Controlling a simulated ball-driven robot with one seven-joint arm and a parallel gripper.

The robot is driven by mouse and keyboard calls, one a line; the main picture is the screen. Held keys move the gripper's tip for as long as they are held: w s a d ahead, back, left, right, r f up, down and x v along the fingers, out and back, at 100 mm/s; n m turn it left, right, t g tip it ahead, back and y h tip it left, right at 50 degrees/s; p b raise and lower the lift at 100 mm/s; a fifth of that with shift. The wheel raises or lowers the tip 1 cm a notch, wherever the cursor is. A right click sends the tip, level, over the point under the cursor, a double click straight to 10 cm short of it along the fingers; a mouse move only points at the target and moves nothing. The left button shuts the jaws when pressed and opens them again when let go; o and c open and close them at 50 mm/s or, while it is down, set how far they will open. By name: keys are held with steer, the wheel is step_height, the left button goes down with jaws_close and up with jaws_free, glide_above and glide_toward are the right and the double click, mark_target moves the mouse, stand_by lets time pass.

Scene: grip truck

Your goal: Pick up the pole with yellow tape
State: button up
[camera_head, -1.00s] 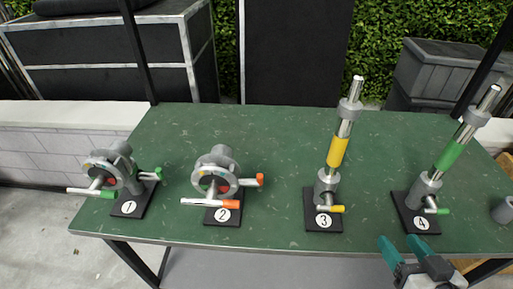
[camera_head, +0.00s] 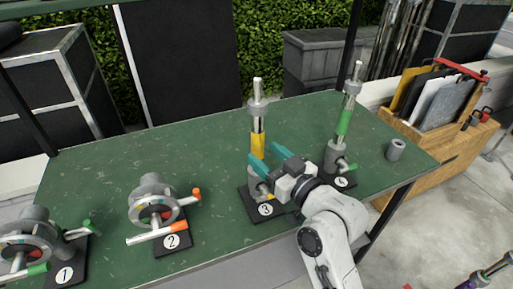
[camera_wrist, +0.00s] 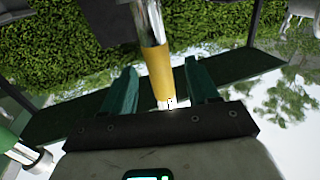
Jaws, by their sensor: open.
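The pole with yellow tape (camera_head: 257,144) stands upright in the holder on base 3 (camera_head: 263,207) on the green table. In the wrist view its yellow band (camera_wrist: 155,72) lies between my two teal fingers, with a gap on each side. My gripper (camera_head: 262,160) is open around the pole at the lower part of the tape. The fingers partly hide the clamp below the tape in the head view.
The pole with green tape (camera_head: 344,121) stands on base 4, just right of my gripper. Fixtures 1 (camera_head: 30,243) and 2 (camera_head: 157,205) with handles are to the left. A grey cylinder (camera_head: 395,149) sits at the table's right end. The table's back middle is clear.

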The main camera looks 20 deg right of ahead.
mark_target(261, 150)
steer(key=p+x, duration=0.1)
steer(key=x, duration=0.3)
steer(key=shift+w, duration=0.1)
jaws_close()
stand_by(0.4)
